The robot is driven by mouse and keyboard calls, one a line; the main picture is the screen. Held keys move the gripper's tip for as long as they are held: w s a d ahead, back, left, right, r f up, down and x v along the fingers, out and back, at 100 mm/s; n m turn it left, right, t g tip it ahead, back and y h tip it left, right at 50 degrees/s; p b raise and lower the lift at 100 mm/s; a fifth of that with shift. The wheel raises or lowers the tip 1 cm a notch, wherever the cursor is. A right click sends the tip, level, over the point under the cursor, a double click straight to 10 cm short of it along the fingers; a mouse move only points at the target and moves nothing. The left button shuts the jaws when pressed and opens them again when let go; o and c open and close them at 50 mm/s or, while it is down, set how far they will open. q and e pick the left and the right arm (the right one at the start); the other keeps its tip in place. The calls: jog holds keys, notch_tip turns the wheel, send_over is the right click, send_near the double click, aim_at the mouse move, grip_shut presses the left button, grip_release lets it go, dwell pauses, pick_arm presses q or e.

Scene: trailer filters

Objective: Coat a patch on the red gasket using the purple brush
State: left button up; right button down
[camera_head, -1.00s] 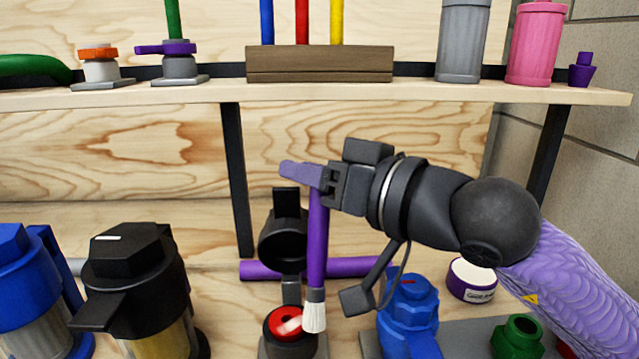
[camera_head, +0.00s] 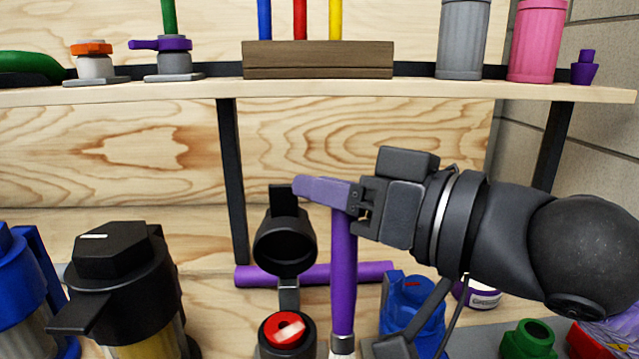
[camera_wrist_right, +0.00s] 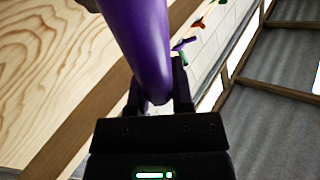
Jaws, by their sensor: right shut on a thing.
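The purple brush (camera_head: 343,270) hangs upright, bristles down, from my right gripper (camera_head: 325,193), which is shut on its upper end. Its pale bristle end is cut off by the bottom edge of the head view. The brush handle also fills the upper middle of the right wrist view (camera_wrist_right: 140,45), between the fingers. The red gasket (camera_head: 274,332) sits in a black open housing (camera_head: 262,350) just left of the brush, with a pale patch on its upper right. The brush is apart from the gasket in the picture. My left gripper is not in view.
A raised black lid (camera_head: 284,246) stands behind the gasket. A purple bar (camera_head: 250,276) lies behind it. A black filter (camera_head: 122,285) stands left, a blue one (camera_head: 405,305) right. A shelf (camera_head: 330,91) with a wooden holder (camera_head: 318,60) crosses above.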

pick_arm(q)
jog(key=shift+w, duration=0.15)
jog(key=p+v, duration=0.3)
jog(key=p, duration=0.1)
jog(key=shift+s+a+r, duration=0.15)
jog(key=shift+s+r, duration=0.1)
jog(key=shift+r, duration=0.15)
pick_arm(e)
notch_tip(320, 180, up, 6)
pick_arm(q)
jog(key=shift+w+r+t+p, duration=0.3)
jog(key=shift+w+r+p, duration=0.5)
jog(key=shift+p, duration=0.15)
pick_arm(e)
notch_tip(320, 180, up, 3)
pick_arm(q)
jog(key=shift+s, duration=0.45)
